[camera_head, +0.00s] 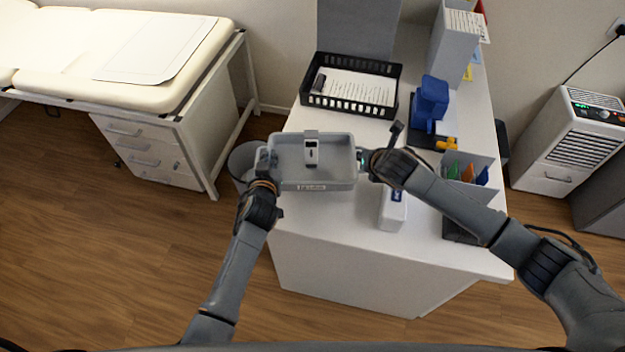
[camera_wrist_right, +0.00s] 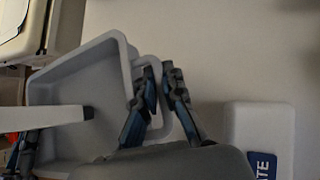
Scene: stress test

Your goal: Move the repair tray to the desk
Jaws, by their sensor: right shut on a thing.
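The grey repair tray (camera_head: 285,158) is at the front left of the white desk (camera_head: 330,232) in the head view, and its left end reaches past the desk's left edge. It looks level; I cannot tell if it touches the desktop. My left gripper (camera_head: 267,160) is shut on the tray's left wall.
A black paper basket (camera_head: 350,105) stands behind the tray. A white box (camera_head: 393,209) sits close to its right. A blue device (camera_head: 431,100) and a grey organizer (camera_head: 468,170) are farther right. A bin (camera_head: 243,163) stands beside the desk, left. An examination couch (camera_head: 130,60) is farther left.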

